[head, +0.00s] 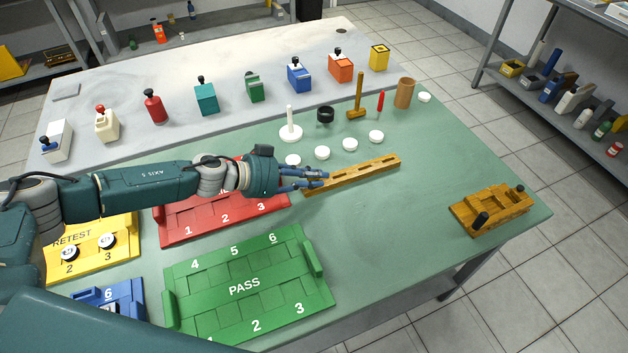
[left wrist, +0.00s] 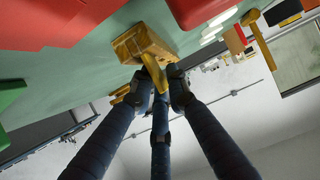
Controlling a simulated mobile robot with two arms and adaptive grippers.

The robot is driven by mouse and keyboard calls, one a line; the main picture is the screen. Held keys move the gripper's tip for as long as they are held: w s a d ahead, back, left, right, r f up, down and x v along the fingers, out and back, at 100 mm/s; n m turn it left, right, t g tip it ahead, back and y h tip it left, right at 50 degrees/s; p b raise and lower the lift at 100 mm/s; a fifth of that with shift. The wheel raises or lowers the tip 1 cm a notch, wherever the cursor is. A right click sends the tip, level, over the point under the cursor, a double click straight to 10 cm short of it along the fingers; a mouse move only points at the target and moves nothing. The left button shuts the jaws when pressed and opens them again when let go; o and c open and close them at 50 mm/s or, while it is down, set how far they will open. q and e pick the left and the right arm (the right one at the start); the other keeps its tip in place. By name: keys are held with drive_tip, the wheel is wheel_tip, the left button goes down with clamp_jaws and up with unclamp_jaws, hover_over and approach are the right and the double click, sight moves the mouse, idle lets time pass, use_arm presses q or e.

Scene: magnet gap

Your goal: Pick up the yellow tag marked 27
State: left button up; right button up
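My left gripper (head: 312,180) is at the left end of a long wooden rack (head: 365,174) on the green table mat. In the left wrist view, a thin yellow tag (left wrist: 155,74) sits between the fingertips of the left gripper (left wrist: 161,86), at the near end of the wooden rack (left wrist: 143,42). The fingers are drawn together around the tag and look shut on it. Its marking cannot be read. In the head view the fingers hide the tag. My right gripper is not in view.
A red tray (head: 222,217), a green PASS tray (head: 245,287), a yellow RETEST tray (head: 118,248) and a blue tray (head: 122,300) lie near the arm. White discs (head: 350,144) and a white post (head: 290,122) stand behind the rack. A wooden fixture (head: 492,208) is at right.

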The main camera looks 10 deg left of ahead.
use_arm(q)
clamp_jaws()
drive_tip(key=shift+r, duration=0.15)
